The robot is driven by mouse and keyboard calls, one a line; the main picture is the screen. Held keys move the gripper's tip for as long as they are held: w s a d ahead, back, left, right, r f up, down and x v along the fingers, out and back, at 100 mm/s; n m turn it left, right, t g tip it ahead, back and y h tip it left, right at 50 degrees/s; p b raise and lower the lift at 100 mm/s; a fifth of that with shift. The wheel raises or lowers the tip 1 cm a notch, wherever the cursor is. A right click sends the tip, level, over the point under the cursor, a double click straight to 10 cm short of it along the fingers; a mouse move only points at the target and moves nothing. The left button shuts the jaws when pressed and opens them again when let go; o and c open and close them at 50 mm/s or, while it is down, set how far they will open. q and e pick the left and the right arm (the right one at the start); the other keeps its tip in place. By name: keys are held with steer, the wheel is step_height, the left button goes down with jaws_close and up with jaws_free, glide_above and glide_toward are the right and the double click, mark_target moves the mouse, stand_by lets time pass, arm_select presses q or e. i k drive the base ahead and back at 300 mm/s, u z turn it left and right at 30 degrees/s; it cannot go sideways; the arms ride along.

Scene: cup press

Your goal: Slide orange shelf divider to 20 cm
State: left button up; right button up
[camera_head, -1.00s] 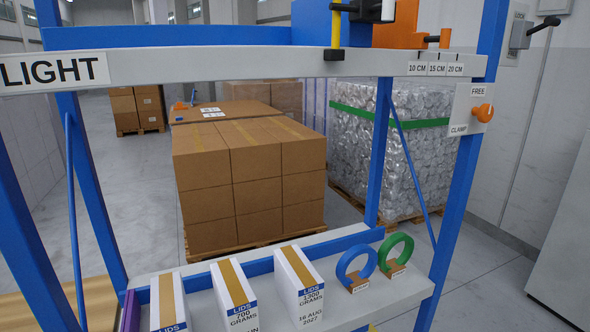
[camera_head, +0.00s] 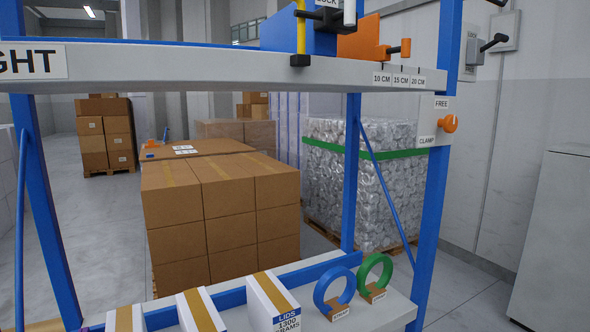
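The orange shelf divider (camera_head: 362,42) stands on the upper shelf of the blue rack, at the top of the view. Its orange knob (camera_head: 405,47) points right, above the scale labels (camera_head: 398,79) reading 10 CM, 15 CM and 20 CM on the shelf's front edge. The knob is near the 15 CM label, left of 20 CM. An orange FREE/CLAMP knob (camera_head: 448,123) sits on a white plate (camera_head: 434,124) on the right post, between the two words. Neither of my grippers is in view.
A blue block with a yellow rod (camera_head: 301,28) stands left of the divider. The lower shelf (camera_head: 400,308) holds white LIDS boxes (camera_head: 272,301), a blue ring (camera_head: 334,289) and a green ring (camera_head: 375,275). Stacked cartons (camera_head: 215,215) and a wrapped pallet (camera_head: 335,180) stand behind.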

mark_target(363, 44)
steer(key=u, duration=0.95)
steer(key=i, duration=0.4)
steer(key=z, duration=0.95)
